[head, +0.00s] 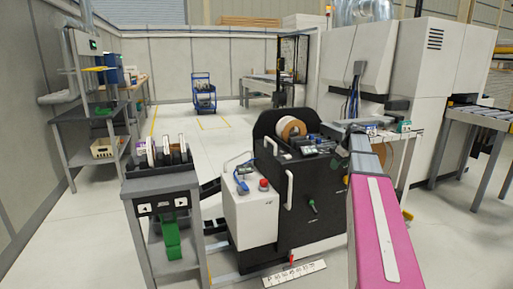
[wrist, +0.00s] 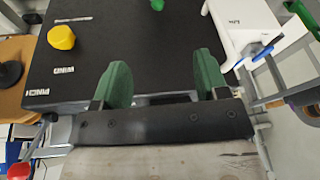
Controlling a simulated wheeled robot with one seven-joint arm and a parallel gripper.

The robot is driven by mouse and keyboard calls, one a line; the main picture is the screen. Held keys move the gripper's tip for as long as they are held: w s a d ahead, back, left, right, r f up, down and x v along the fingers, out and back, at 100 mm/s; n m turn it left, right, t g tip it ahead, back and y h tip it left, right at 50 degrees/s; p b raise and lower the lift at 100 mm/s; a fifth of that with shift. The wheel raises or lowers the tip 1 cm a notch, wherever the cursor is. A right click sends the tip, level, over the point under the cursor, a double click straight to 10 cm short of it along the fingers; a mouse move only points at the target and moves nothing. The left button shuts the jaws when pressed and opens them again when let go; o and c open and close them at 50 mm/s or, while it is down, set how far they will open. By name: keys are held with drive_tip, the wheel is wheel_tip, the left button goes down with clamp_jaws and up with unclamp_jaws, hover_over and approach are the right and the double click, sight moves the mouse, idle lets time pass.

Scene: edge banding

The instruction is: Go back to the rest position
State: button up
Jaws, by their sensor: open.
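My gripper (wrist: 163,80) shows in the wrist view with its two green fingers apart and nothing between them. Beyond the fingers is a black panel (wrist: 125,58) with white lettering and a yellow knob (wrist: 61,38). A green part shows at the panel's top edge. In the head view my pink arm reaches up from the lower right, and its far end is beside the black banding unit (head: 291,182). The gripper's fingers cannot be made out there. A roll of edge band (head: 291,128) sits on top of that unit.
A white control box (head: 250,212) with a red button stands left of the unit. A grey cart (head: 160,187) holding several rolls is further left. A large white machine (head: 420,70) stands behind my arm. A blue trolley (head: 204,95) is far back; open floor lies before it.

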drive_tip(key=s+a+f+m+g+h, duration=0.1)
drive_tip(key=s+a+f+m, duration=0.2)
drive_tip(key=s+a+f, duration=0.7)
drive_tip(key=s+a+f+m+g+h, duration=0.1)
drive_tip(key=s+a+f+m, duration=0.2)
drive_tip(key=s+a+f, duration=0.6)
drive_tip(key=s+f, duration=0.7)
drive_tip(key=s, duration=0.1)
drive_tip(key=shift+s+a+f+m+g+h, duration=0.15)
drive_tip(key=shift+a+f+m+g+h, duration=0.15)
drive_tip(key=shift+a+f, duration=0.1)
